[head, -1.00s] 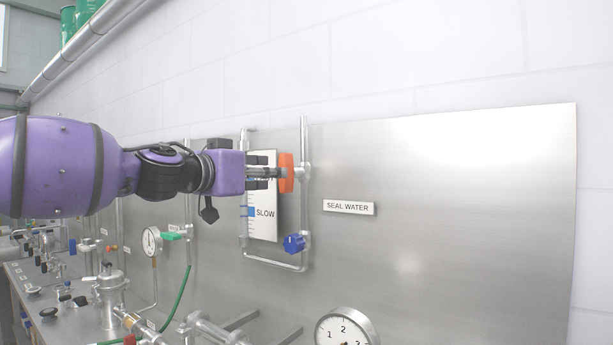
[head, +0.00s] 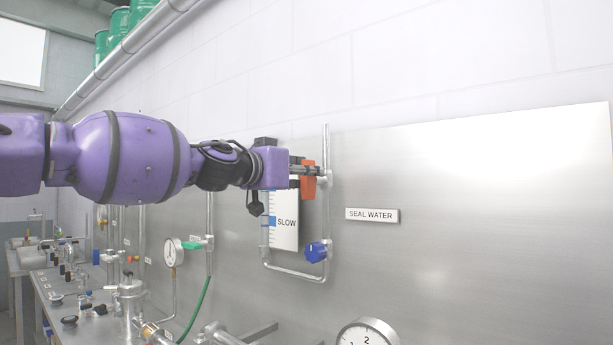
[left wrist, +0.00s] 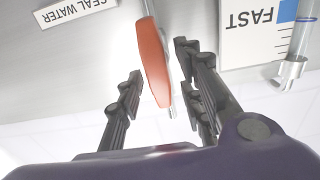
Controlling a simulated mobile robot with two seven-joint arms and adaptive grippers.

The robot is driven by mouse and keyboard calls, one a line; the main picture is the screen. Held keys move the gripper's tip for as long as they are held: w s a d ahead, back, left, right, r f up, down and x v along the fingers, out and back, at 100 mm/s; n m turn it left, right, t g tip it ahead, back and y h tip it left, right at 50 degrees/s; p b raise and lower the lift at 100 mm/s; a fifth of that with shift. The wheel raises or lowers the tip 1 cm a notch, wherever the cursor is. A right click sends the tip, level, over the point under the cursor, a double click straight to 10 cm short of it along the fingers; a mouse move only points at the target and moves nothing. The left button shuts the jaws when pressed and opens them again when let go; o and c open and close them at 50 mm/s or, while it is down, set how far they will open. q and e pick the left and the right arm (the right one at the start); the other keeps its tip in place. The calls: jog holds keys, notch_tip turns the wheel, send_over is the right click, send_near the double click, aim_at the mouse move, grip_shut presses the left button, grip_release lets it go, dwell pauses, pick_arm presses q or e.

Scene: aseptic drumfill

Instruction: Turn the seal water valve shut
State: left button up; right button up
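The orange lever handle (head: 308,185) sits on the vertical pipe at the upper right of the clear pipe loop, left of the SEAL WATER label (head: 372,215). It hangs roughly downward, slightly tilted. My left gripper (head: 304,169) is at its upper part, reaching in from the left. In the left wrist view the handle (left wrist: 153,62) reaches between the fingers of the gripper (left wrist: 160,95). The fingers are apart; contact is hard to tell. My right gripper is not in view.
A blue knob (head: 318,251) sits lower on the same pipe. A SLOW card (head: 286,232) stands behind the loop; its FAST end (left wrist: 258,22) shows in the left wrist view. A gauge (head: 367,333) is at the bottom. The steel panel (head: 480,220) is clear to the right.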

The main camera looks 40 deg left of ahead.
pick_arm(q)
jog(key=shift+c, duration=0.8)
grip_shut()
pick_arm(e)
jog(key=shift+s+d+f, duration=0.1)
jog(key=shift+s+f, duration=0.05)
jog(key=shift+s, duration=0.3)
